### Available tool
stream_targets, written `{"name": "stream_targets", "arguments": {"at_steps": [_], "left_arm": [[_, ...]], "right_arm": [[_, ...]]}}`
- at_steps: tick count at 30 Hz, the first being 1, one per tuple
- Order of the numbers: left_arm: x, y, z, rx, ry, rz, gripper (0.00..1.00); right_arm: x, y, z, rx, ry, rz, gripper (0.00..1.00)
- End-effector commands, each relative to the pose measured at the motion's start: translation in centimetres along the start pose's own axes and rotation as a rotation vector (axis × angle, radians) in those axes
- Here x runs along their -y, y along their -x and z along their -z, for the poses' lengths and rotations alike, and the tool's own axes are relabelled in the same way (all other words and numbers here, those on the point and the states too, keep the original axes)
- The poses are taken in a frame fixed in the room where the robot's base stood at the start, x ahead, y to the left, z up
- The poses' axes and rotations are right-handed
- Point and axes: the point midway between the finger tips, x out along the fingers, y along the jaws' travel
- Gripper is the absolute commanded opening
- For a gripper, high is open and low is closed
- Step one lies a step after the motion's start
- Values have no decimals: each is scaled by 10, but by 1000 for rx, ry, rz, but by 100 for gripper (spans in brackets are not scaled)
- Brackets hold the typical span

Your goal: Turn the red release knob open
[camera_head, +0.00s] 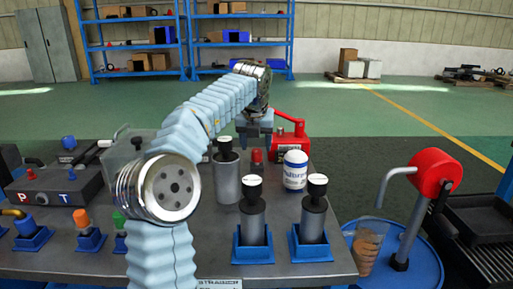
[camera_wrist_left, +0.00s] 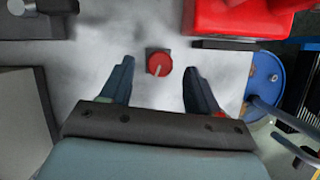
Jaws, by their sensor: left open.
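The red release knob (camera_wrist_left: 159,63) shows in the left wrist view as a small round red cap with a pale line on its face. It also shows in the head view as a short red piece (camera_head: 257,156) on the bench, beside a grey cylinder. My left gripper (camera_head: 254,127) hangs above the bench near the knob. In the left wrist view its two dark fingers (camera_wrist_left: 158,72) are apart, with the knob between the tips in the picture and clear space on both sides. How far the tips are above it is unclear. My right gripper is out of view.
A red machine (camera_head: 291,134) stands behind the knob, and a white and blue jar (camera_head: 295,172) stands to its right. Grey cylinders with black tops (camera_head: 228,180) stand in front. A blue drum (camera_head: 412,270) with a red-headed pump is at the right.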

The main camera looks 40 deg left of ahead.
Motion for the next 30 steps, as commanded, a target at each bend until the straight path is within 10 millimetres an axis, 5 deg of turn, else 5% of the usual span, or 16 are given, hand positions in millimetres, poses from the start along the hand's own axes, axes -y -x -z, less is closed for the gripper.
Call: {"name": "stream_targets", "arguments": {"at_steps": [6,15,26,30], "left_arm": [[0,-22,0,0,1,-1,61],[0,-24,0,1,1,0,61],[0,-24,0,1,0,0,6],[0,-24,0,1,-3,1,5]], "right_arm": [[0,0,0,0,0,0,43],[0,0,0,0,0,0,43],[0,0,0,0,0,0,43],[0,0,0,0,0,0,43]]}}
